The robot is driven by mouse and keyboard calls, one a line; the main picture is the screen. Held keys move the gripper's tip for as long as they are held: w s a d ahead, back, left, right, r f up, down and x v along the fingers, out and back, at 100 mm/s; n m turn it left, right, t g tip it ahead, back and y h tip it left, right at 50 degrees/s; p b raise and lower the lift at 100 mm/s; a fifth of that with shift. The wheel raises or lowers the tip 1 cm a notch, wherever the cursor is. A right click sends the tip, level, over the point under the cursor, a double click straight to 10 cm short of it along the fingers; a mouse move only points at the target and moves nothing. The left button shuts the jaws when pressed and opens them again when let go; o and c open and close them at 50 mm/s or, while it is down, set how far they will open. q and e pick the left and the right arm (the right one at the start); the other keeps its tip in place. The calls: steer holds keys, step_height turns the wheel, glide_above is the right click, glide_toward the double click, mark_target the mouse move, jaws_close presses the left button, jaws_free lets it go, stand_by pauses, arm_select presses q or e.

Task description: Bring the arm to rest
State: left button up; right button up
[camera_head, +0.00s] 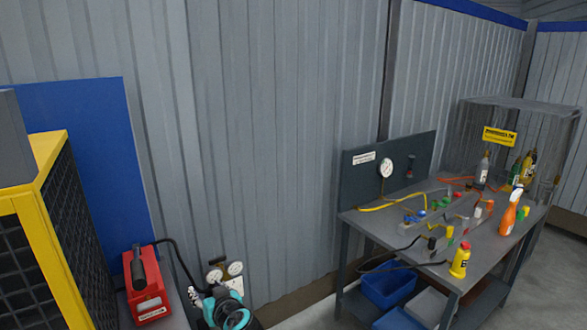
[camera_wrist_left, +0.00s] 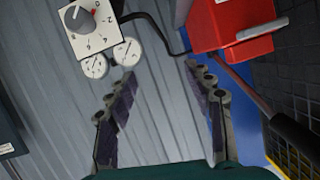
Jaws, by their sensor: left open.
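My left gripper (camera_head: 216,298) shows at the bottom of the head view as a teal and black body with grey fingers, partly cut off by the frame edge. In the left wrist view the two rows of dark-padded fingers (camera_wrist_left: 160,76) stand wide apart with nothing between them. The gripper is open and empty. It is in front of a panel with two round gauges (camera_head: 225,272), which it partly hides in the head view. My right gripper is in neither view.
A red case (camera_head: 148,298) stands left of the gripper; a red box (camera_wrist_left: 232,28) shows at upper right in the wrist view. A yellow-framed mesh cage (camera_head: 50,170) is at far left. A grey workbench (camera_head: 440,210) with bottles, valves and hoses stands right. Ribbed wall lies behind.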

arm_select(q)
steer(key=s+d+f+m+g+h, duration=0.2)
steer(key=s+d+m+h, duration=0.1)
steer(key=s, duration=1)
steer(key=s+d+f+m+g+h, duration=0.2)
steer(key=s+h, duration=0.3)
steer(key=s, duration=0.8)
steer(key=shift+s+d+f+m, duration=0.25)
steer(key=shift+d+f+m, duration=0.15)
steer(key=shift+d, duration=0.25)
